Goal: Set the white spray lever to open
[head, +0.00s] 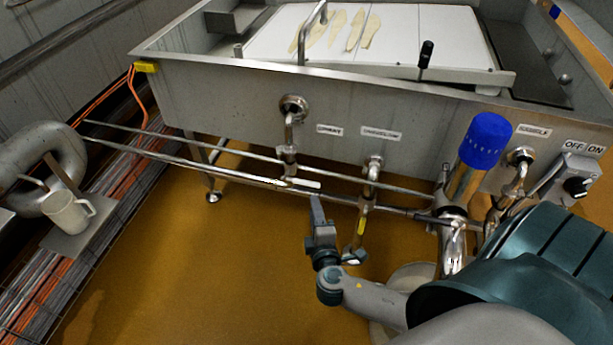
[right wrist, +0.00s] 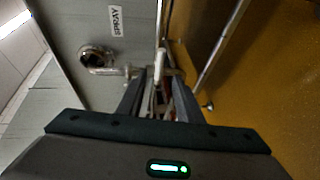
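The white spray lever (head: 301,184) lies roughly level on the valve under the left pipe outlet of the steel vat, in line with the pipes. It also shows in the right wrist view (right wrist: 160,66), near the fingertips, below the SPRAY label (right wrist: 115,20). My right gripper (head: 316,203) is just in front of and below the lever in the head view. In the right wrist view its two fingers (right wrist: 160,88) stand apart, with the lever showing in the gap or just beyond it. Contact cannot be told. My left gripper is not in view.
The steel vat (head: 230,100) stands behind. A second valve pipe (head: 372,175) hangs right of the lever, and a blue-capped pipe (head: 485,140) stands farther right. Horizontal pipes (head: 200,165) run in front. The floor (head: 150,280) is open.

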